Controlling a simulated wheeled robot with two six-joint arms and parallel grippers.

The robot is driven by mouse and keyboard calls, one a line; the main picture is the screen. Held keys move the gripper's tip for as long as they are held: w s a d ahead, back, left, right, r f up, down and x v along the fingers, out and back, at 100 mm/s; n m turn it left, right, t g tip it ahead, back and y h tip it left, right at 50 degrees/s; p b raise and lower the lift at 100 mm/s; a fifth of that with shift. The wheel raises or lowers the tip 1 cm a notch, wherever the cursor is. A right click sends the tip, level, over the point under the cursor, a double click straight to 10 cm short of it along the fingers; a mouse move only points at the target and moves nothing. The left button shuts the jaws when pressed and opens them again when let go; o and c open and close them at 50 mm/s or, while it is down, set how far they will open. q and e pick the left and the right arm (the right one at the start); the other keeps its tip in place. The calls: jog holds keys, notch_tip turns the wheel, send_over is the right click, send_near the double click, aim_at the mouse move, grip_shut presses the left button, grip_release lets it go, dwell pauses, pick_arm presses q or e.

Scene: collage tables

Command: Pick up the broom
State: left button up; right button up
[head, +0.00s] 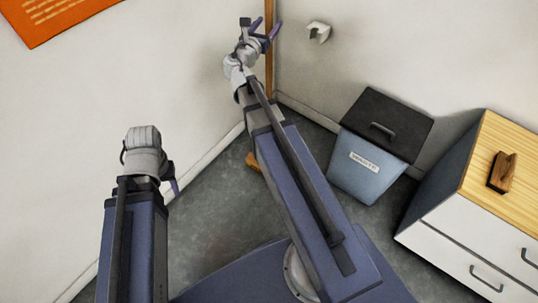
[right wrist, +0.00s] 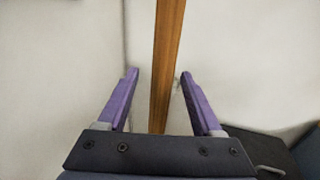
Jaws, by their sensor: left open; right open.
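The broom's wooden handle (head: 269,70) stands nearly upright in the corner of the room. An orange-brown piece near the floor (head: 254,161), partly behind my right arm, looks like the broom's head. My right gripper (head: 266,32) is open at the upper part of the handle. In the right wrist view, the handle (right wrist: 166,60) runs between the two purple fingers of the right gripper (right wrist: 159,74), with a gap on each side. My left gripper (head: 172,180) is low at the left, away from the broom; its fingers are mostly hidden behind its wrist.
A grey-blue bin with a dark lid (head: 385,122) stands against the right wall. Right of it is a cabinet (head: 450,225) with a wooden top carrying a brown brush-like block (head: 502,172). A white wall hook (head: 319,31) is right of the handle. Grey floor (head: 215,215) is clear between my arms.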

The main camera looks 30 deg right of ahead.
jog(key=x, duration=0.4)
jog(key=shift+s+f, duration=0.15)
jog(key=shift+f, duration=0.15)
jog(key=shift+c, duration=0.2)
grip_shut()
dwell(0.9)
